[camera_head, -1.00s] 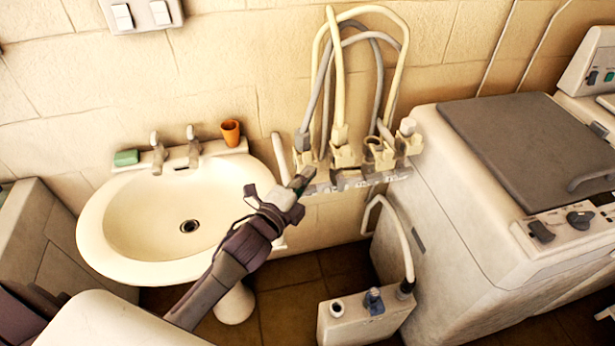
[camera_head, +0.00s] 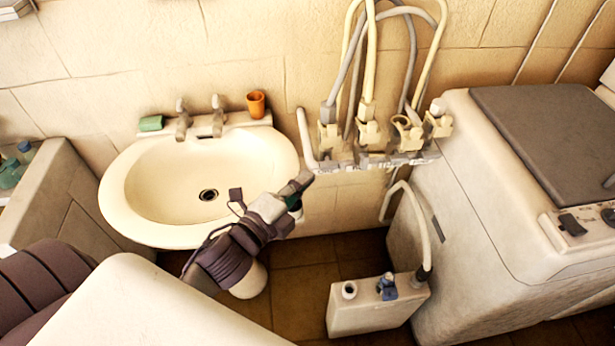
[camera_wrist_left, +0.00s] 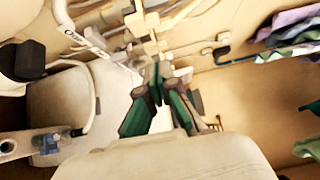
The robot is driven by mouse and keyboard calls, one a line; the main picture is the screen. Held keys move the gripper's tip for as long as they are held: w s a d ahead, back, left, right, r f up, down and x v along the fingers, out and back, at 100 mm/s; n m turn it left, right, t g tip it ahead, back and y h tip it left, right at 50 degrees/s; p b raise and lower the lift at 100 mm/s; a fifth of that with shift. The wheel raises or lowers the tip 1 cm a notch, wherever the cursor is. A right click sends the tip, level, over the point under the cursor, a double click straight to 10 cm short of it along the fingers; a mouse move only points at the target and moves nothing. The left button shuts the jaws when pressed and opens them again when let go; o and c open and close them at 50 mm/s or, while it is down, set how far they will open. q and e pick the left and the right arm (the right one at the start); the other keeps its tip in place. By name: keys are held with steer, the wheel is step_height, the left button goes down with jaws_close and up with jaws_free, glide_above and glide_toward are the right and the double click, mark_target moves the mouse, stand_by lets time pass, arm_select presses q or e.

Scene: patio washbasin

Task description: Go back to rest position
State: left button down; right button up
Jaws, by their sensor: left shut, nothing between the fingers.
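My left gripper (camera_head: 298,186) shows in the head view at the front right of the washbasin, apart from the valves. It is shut and empty. In the left wrist view its green-sided fingers (camera_wrist_left: 158,82) meet at the tips, with nothing between them. My left arm comes in from the lower left. My right gripper is in neither view.
The white washbasin (camera_head: 150,215) holds an orange cup (camera_head: 256,104) and green soap (camera_head: 151,123) on its back ledge. Hoses and valves (camera_head: 370,135) hang on the wall. A washing machine (camera_head: 465,160) stands right. A small tank (camera_head: 370,312) sits on the floor.

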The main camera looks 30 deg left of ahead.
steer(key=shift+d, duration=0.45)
